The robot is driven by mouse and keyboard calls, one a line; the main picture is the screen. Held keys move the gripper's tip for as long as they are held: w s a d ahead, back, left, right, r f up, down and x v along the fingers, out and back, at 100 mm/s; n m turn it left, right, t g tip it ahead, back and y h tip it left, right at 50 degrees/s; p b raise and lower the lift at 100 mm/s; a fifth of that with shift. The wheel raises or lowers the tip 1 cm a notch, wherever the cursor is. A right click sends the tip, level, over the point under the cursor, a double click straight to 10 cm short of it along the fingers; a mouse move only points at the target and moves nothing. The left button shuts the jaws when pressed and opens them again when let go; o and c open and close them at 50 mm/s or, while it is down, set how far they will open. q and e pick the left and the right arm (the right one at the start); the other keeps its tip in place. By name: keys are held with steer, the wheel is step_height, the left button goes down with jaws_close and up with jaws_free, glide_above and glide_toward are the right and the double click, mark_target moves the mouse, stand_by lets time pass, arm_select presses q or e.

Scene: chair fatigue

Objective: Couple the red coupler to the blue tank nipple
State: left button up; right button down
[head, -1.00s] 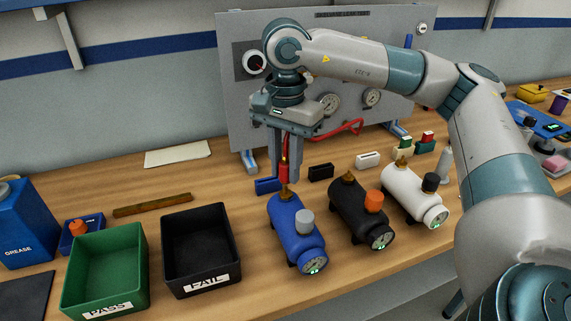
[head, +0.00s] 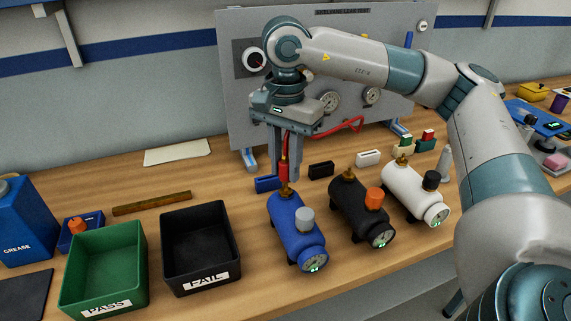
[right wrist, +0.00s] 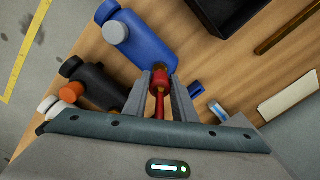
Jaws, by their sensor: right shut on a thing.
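The blue tank (head: 296,232) lies on the bench with a grey cap, a gauge and a brass nipple (head: 287,190) at its far end. My right gripper (head: 284,178) points down above that nipple and is shut on the red coupler (head: 284,168). In the right wrist view the red coupler (right wrist: 160,78) sits between the two fingers, in line with the end of the blue tank (right wrist: 143,45). The coupler's lower end meets or nearly meets the nipple; I cannot tell whether it is seated. A red hose (head: 345,126) runs from the coupler towards the panel. My left gripper is not in view.
A black tank (head: 357,212) and a white tank (head: 409,192) lie to the right of the blue one. A green PASS bin (head: 100,235) and black FAIL bin (head: 195,212) stand to the left. A grey gauge panel (head: 235,100) rises behind.

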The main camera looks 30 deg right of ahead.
mark_target(286, 176)
stand_by(0.6)
steer(key=shift+b, duration=0.55)
stand_by(1.1)
steer(key=shift+f+b, duration=1.5)
steer(key=shift+b, duration=0.05)
steer(key=c, duration=1.4)
jaws_free()
steer(key=shift+r, duration=0.15)
steer(key=shift+r, duration=0.55)
step_height(286, 176, up, 16)
steer(key=shift+r+p, duration=0.1)
steer(key=shift+p, duration=0.65)
